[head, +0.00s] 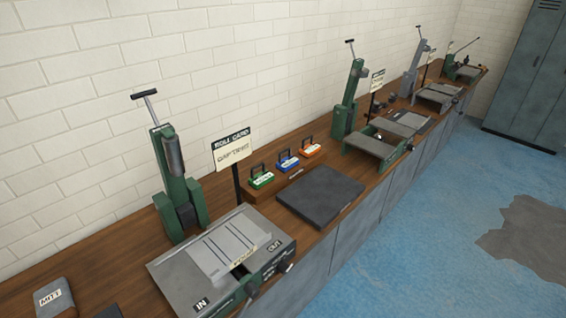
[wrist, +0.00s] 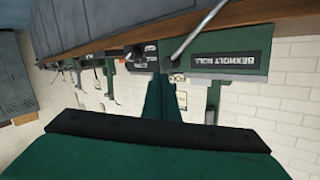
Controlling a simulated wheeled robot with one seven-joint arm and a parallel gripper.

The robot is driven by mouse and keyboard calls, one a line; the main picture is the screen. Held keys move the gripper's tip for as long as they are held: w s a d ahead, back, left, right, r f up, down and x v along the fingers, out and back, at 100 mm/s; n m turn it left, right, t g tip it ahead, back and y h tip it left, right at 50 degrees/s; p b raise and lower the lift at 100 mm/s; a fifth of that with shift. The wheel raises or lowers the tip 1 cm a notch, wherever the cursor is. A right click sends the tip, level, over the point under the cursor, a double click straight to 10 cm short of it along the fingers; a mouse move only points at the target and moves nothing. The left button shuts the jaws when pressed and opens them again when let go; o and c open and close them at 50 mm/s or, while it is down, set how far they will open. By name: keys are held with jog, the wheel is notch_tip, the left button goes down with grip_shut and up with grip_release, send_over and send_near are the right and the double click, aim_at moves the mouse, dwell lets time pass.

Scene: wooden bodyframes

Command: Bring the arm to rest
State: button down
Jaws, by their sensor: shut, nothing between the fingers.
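My gripper (wrist: 163,80) shows in the wrist view, with a wide green body, a black bar and green fingers. The fingers are shut together with nothing between them. Their tips point toward a green machine (wrist: 230,61) with a roll label and a grey lever (wrist: 196,28). I cannot tell how far the tips are from it. The wrist picture looks turned over, with the bench (wrist: 268,22) at the top and the brick wall below. My arm and gripper do not show in the head view.
A long wooden bench (head: 105,262) runs along the wall. It carries a near green press (head: 178,185), a grey tray (head: 222,262), three small padlock-like blocks (head: 287,160), a dark slab (head: 320,196) and farther machines (head: 385,142). A grey locker (head: 530,80) stands at the back.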

jog(key=s+d+h, duration=0.1)
jog(key=s+d, duration=0.1)
jog(key=s, duration=0.7)
jog(key=s+d+f+n+h, duration=0.1)
jog(key=s+d, duration=0.1)
jog(key=s, duration=0.8)
jog(key=shift+s+d+f, duration=0.15)
jog(key=shift+s+d, duration=0.1)
